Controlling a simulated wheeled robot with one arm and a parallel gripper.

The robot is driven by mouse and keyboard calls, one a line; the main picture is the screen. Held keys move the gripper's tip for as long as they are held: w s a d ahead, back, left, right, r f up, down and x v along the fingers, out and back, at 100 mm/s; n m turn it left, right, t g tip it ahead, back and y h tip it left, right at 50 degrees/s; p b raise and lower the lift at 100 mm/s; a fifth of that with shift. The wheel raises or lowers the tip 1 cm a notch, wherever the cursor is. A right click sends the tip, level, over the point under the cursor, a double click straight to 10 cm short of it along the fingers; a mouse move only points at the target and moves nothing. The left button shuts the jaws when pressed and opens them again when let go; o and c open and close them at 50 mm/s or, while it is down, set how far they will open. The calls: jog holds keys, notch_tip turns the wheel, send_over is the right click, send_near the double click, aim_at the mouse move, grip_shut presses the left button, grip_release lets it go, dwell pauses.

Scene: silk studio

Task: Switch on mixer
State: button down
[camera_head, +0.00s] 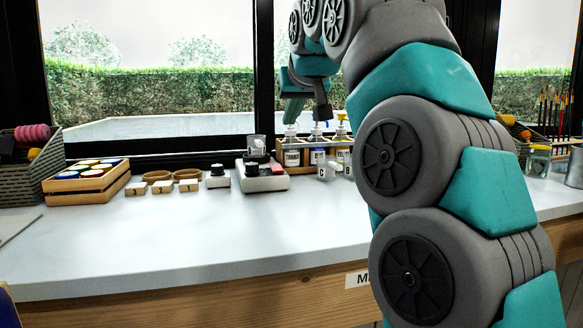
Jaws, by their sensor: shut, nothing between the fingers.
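A low white unit (263,181) with a dark top stands on the white worktop near the window and looks like the mixer. A small clear cup (257,146) sits on top of it.
A rack of labelled bottles (291,154) stands behind and below my gripper. The front worktop (200,245) is clear.

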jog(key=shift+w+f, duration=0.1)
jog(key=shift+w, duration=0.05)
send_over(281, 167)
notch_tip(281, 167, down, 6)
jog(key=shift+d+f, duration=0.1)
jog(key=shift+f, duration=0.6)
jog(key=shift+w+f+b, duration=0.1)
jog(key=shift+f+b, duration=0.2)
jog(key=shift+f, duration=0.9)
jog(key=shift+r, duration=0.1)
